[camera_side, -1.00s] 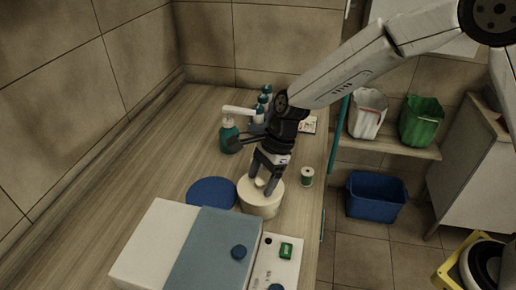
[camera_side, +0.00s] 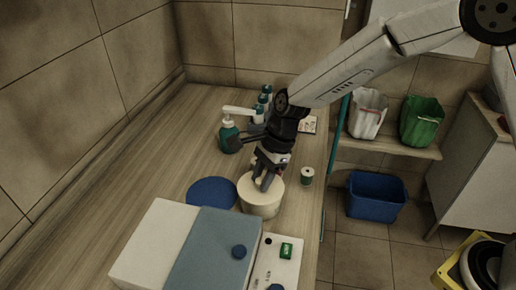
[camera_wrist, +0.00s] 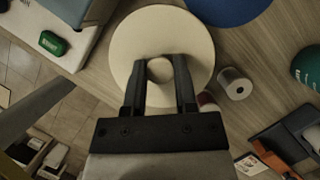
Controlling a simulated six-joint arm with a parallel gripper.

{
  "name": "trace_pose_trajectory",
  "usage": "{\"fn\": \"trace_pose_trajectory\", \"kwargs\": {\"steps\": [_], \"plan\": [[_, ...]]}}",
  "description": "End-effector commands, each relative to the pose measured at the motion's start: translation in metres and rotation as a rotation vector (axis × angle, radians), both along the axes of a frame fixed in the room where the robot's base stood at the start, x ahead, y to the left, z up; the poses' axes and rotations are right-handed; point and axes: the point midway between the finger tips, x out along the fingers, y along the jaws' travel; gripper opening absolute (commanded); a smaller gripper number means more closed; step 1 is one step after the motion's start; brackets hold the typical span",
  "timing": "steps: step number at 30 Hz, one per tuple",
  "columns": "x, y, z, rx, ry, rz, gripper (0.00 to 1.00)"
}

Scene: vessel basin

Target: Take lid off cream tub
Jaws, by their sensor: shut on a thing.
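The cream tub (camera_side: 262,207) stands on the wooden counter with its round cream lid (camera_side: 249,185) on top; the lid fills the upper middle of the wrist view (camera_wrist: 135,45). My gripper (camera_side: 264,184) points down at the lid. Its two dark fingers lie on either side of the lid's round knob (camera_wrist: 160,70) and are shut on it. The lid looks seated on the tub; a gap cannot be made out. The tub's body is hidden under the lid in the wrist view.
A blue disc (camera_side: 212,193) lies left of the tub. A white and blue-grey box (camera_side: 190,245) stands in front. A small canister (camera_side: 307,177) is close on the right, near the counter edge. A green pump bottle (camera_side: 229,137) and several smaller bottles stand behind. Counter at left is clear.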

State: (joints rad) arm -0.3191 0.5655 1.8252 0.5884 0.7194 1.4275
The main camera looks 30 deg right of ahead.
Motion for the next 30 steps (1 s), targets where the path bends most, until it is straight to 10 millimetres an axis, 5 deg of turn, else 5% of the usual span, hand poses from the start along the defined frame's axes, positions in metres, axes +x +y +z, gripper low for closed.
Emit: {"fn": "trace_pose_trajectory", "kwargs": {"steps": [10,30], "plan": [[0.0,0.0,0.032,0.001,-0.003,0.0,0.0],[-0.068,-0.027,0.099,0.0,-0.002,0.0,0.0]]}}
